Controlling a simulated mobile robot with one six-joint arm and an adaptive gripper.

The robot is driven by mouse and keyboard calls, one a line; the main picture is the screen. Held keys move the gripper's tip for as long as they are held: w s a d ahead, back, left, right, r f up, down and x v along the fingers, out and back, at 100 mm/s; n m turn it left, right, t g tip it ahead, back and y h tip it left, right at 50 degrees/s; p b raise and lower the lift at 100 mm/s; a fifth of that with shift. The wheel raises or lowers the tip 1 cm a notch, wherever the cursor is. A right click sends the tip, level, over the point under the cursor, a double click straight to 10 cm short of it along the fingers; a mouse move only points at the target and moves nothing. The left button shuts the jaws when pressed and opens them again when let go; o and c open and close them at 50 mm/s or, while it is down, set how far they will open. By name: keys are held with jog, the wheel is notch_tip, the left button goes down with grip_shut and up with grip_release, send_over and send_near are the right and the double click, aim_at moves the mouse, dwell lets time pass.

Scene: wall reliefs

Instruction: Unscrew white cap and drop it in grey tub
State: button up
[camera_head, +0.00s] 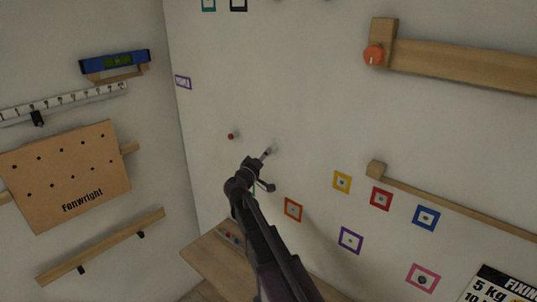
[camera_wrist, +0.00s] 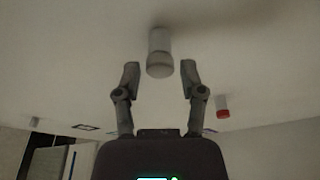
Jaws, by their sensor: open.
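The white cap (camera_wrist: 160,65) is on the end of a short pale stub that stands out from the wall in the wrist view. In the head view the pale stub (camera_head: 273,149) is small, partly behind a finger, and the cap cannot be told apart from it. My gripper (camera_head: 267,170) is open and empty near the wall. In the wrist view the fingers of my gripper (camera_wrist: 161,73) are on the left and right of the cap's near end, with a gap on each side. I cannot make out a grey tub in either view.
A red-ended peg (camera_head: 231,136) sticks out of the wall left of my gripper; it also shows in the wrist view (camera_wrist: 222,107). A wooden bench (camera_head: 205,256) with small items is below. Wooden rails (camera_head: 460,66) and coloured square frames are on the right wall.

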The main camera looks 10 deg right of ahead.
jog(key=shift+m+g+h+b, duration=0.3)
jog(key=shift+m+h+b, duration=0.45)
jog(key=shift+m, duration=2.25)
jog(key=shift+m, duration=0.3)
jog(key=shift+w+m+g+h, duration=0.1)
jog(key=shift+m+g+h, duration=0.4)
jog(key=shift+m, duration=1.15)
jog(key=shift+m+g+h, duration=0.4)
jog(key=shift+m+h, duration=0.15)
jog(key=shift+m, duration=1.1)
jog(key=shift+m, duration=0.3)
jog(key=shift+m+g+h, duration=0.3)
jog(key=shift+m+g, duration=0.25)
jog(key=shift+m, duration=1.15)
jog(key=shift+m+g+h, duration=0.3)
jog(key=shift+m+g, duration=0.25)
jog(key=shift+m, duration=1.15)
